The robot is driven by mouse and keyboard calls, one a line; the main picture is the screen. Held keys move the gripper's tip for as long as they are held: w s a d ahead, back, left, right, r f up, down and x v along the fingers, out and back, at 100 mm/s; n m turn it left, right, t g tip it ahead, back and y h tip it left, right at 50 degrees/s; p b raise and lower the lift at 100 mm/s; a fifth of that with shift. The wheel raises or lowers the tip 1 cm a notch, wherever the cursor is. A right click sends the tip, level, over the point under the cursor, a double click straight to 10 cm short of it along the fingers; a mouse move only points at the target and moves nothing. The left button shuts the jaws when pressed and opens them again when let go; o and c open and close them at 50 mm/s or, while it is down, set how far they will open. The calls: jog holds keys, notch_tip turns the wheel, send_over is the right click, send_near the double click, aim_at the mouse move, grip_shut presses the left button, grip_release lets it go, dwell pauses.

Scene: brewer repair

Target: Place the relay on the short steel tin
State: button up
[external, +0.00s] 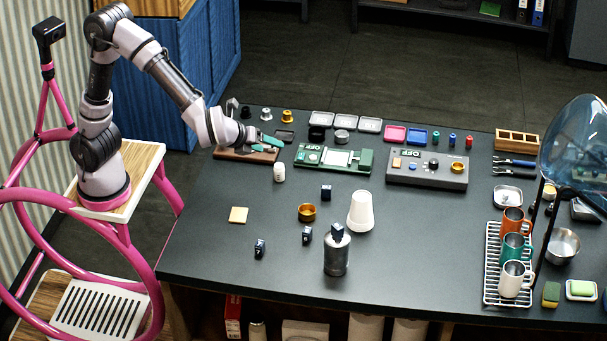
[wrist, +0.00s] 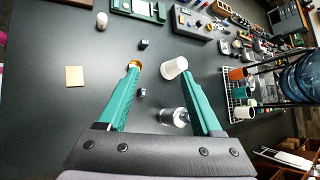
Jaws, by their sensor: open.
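Several small dark blue blocks are in view, and I cannot tell which one is the relay. One (external: 338,231) sits on top of a tall steel canister (external: 336,260). Others lie on the table: one farther back (external: 326,191), one by the canister (external: 307,235) and one to the left (external: 260,248). A short steel tin (external: 342,136) stands at the back, behind the green board. My gripper (external: 269,145) is over the back left of the table, open and empty. In the wrist view its teal fingers (wrist: 160,70) are spread, with the canister (wrist: 172,117) seen between them.
A white tapered cup (external: 360,212) and a brass cup (external: 307,212) stand mid-table. A green board (external: 335,158) and a grey panel (external: 428,169) lie behind. A mug rack (external: 493,275) and a blue glass vessel (external: 575,150) are at the right. The front left is mostly clear.

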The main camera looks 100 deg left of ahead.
jog(key=s+a+r+n+h, duration=0.1)
jog(key=s+n, duration=0.3)
jog(key=s, duration=0.5)
jog(key=s+a+r+n+t+h, duration=0.1)
jog(key=s+a+r+n+h, duration=0.1)
jog(key=s+n, duration=0.3)
jog(key=s+a+r+n+h, duration=0.2)
jog(key=s+r+n+h, duration=0.1)
jog(key=s, duration=1)
jog(key=shift+s+a+r+n+t, duration=0.15)
jog(key=shift+s+a+n+t, duration=0.2)
jog(key=shift+n, duration=0.55)
